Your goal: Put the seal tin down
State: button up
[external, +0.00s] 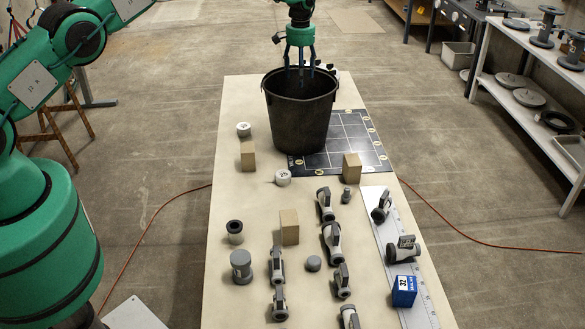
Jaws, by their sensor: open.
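My gripper (301,78) points down over the black bucket (299,122). Its blue fingers are apart and reach below the bucket's rim. I see nothing held between them, and the inside of the bucket is mostly hidden. No object is clearly readable as the seal tin. One small white round piece (244,130) lies left of the bucket, and another white round piece (283,178) lies in front of it. A blue box marked 32 (404,291) stands at the front right.
The bucket stands on the pale table, partly over a dark gridded mat (352,140). Wooden blocks (289,227) and several grey valves (332,241) occupy the near part. A white ruled strip (418,309) lies at the right. The table's left edge strip is mostly clear.

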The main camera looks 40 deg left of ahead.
dwell(0.3)
notch_tip(320, 180, up, 7)
jog(key=p, duration=0.1)
jog(key=shift+p, duration=0.3)
dwell(0.3)
jog(key=shift+r, duration=0.15)
dwell(0.4)
